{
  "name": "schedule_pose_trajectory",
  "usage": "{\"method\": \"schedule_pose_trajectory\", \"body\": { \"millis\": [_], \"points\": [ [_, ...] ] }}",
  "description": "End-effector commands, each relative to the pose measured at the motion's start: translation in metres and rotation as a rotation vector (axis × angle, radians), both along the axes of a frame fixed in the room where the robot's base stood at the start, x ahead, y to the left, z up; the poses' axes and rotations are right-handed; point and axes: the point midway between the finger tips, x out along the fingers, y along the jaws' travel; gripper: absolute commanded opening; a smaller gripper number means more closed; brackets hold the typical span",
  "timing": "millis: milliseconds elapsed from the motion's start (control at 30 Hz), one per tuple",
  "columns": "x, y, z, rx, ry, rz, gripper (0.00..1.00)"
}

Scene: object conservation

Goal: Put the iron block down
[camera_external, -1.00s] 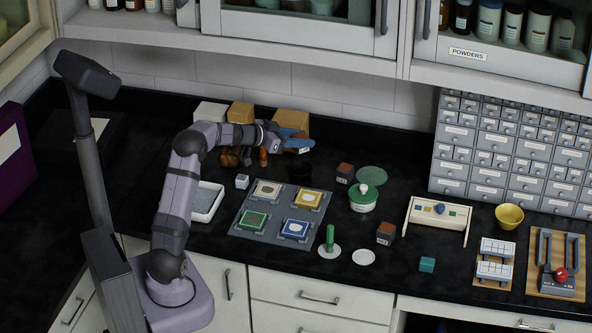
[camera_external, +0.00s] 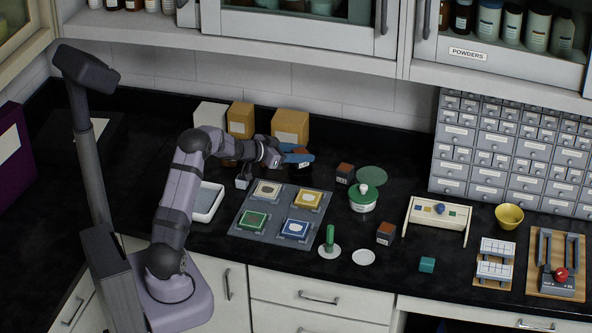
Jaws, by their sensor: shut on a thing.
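My gripper (camera_external: 298,158), with blue fingers, is at the back middle of the black counter, behind the grey tray. It is shut on a small dark block with a pale label (camera_external: 304,165), which I take to be the iron block; the fingers hide most of it. I cannot tell whether its underside touches the counter. Two similar dark blocks with brown tops stand on the counter: one to the right of my gripper (camera_external: 345,173) and one nearer the front (camera_external: 385,233).
The grey tray (camera_external: 243,228) holds several coloured pads. A green-lidded pot (camera_external: 363,198), a green mesh disc (camera_external: 372,177) and a small grey cube (camera_external: 242,182) stand nearby. Boxes (camera_external: 290,127) line the back wall. The counter is bare around the white disc (camera_external: 363,257) and teal block (camera_external: 427,265).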

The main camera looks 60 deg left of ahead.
Motion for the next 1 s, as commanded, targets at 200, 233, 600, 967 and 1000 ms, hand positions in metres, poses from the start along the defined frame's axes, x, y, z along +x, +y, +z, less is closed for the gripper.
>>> {"method": "schedule_pose_trajectory", "body": {
  "millis": [200, 233, 600, 967, 1000],
  "points": [
    [0.0011, 0.0005, 0.0020, 0.002, -0.007, -0.001, 0.00],
    [0.0011, 0.0005, 0.0016, 0.002, -0.007, -0.001, 0.00],
    [0.0011, 0.0006, -0.0015, 0.003, -0.007, 0.000, 0.00],
    [0.0010, 0.0006, -0.0049, 0.002, -0.007, 0.000, 0.00],
    [0.0010, 0.0005, -0.0054, 0.002, -0.007, 0.000, 0.00]
  ]
}}
